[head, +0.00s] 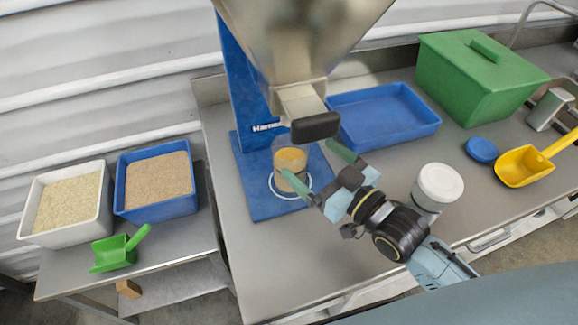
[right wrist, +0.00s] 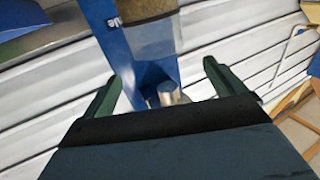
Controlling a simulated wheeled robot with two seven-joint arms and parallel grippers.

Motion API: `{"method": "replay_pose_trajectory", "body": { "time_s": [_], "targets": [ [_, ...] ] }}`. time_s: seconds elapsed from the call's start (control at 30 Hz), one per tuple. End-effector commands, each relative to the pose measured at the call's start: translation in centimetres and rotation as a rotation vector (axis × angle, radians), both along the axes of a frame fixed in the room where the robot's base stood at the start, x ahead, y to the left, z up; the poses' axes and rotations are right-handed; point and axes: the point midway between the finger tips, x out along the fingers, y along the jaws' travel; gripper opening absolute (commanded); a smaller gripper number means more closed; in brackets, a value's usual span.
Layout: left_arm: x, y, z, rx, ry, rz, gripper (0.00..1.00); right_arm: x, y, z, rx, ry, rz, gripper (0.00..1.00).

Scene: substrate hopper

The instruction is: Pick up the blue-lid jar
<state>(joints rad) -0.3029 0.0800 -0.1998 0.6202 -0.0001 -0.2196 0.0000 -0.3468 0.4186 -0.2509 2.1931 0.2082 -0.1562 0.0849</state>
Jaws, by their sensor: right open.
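A clear open jar (head: 290,160) with tan-orange contents stands on the blue base plate, under the hopper spout. No lid is on it. A loose blue lid (head: 482,150) lies on the bench to the right. My right gripper (head: 318,169) is open, its green fingers spread just right of the jar. One finger overlaps the jar's lower front in the head view; I cannot tell whether it touches. In the right wrist view the open fingers (right wrist: 160,84) show with nothing clearly held between them. My left gripper is not in view.
The hopper spout with its black knob (head: 315,127) hangs close above the jar. A white-lidded jar (head: 437,185) stands beside my right wrist. A blue tray (head: 385,113), green bin (head: 475,80) and yellow scoop (head: 525,168) are behind and right.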

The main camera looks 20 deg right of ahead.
Motion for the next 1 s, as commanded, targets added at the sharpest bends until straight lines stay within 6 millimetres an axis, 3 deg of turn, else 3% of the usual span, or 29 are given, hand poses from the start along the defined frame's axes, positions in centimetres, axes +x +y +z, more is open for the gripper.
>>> {"method": "replay_pose_trajectory", "body": {
  "time_s": [0.03, 0.2, 0.53, 0.8, 1.0],
  "targets": [
    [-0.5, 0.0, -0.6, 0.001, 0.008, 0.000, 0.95, 0.0, 0.0, -1.6, -0.001, 0.004, -0.001, 0.95],
    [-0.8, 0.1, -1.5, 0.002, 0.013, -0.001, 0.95, 0.0, 0.0, -4.8, 0.000, 0.003, -0.001, 0.95],
    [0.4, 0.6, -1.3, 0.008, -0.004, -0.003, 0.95, 2.4, 1.1, -4.2, 0.001, -0.002, 0.000, 0.95],
    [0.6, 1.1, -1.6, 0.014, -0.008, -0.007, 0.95, 6.1, 2.8, -4.3, 0.000, -0.001, 0.000, 0.95],
    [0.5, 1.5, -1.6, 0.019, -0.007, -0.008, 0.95, 6.8, 3.1, -4.3, -0.001, 0.000, 0.000, 0.95]
  ]
}}
